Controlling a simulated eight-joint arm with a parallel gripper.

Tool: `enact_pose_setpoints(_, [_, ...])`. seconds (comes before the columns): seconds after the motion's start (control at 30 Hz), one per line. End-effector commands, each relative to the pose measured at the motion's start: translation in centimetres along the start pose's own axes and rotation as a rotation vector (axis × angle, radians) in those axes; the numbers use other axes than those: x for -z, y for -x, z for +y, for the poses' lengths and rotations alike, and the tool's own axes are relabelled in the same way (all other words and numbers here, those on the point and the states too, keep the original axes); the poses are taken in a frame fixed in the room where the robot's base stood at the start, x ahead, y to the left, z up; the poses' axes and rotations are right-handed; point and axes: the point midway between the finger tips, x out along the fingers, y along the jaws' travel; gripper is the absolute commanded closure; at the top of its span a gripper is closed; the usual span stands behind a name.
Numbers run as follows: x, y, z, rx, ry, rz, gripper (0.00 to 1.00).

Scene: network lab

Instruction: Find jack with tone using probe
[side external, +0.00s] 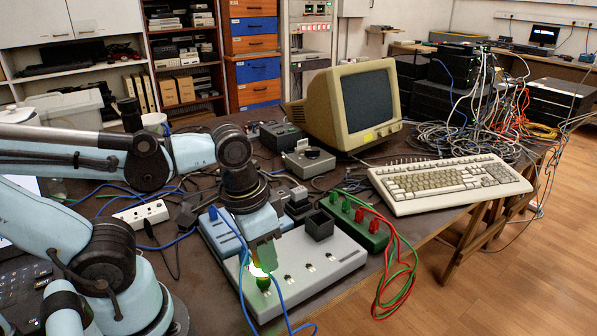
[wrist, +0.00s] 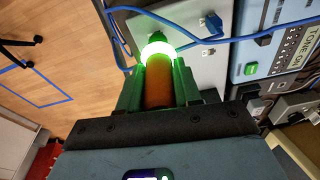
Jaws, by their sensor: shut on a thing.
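My gripper (side external: 262,254) is shut on the probe (wrist: 158,85), which has an orange body, a green tip and a brightly glowing ring of white-green light. The probe (side external: 258,269) points down at the left end of the grey jack panel (side external: 340,255). Its green tip is at or just above the panel by the leftmost jack; I cannot tell whether it touches. Other jacks (side external: 309,267) run in a row to the right. A blue tone box (wrist: 278,40) marked "TONE ON" stands beside the panel.
Blue cables (side external: 245,255) loop over the panel's left side and past my gripper. A square black holder (side external: 320,225) stands on the panel. A green terminal block (side external: 355,222) with red and green leads, a keyboard (side external: 450,184) and a monitor (side external: 352,103) lie behind.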

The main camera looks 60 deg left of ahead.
Motion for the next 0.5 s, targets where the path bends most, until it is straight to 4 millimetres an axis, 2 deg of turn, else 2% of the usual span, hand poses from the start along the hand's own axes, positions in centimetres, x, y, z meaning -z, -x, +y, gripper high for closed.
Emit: enact_pose_setpoints(0.5, [0.02, 0.02, -0.04, -0.088, -0.55, 0.002, 0.89])
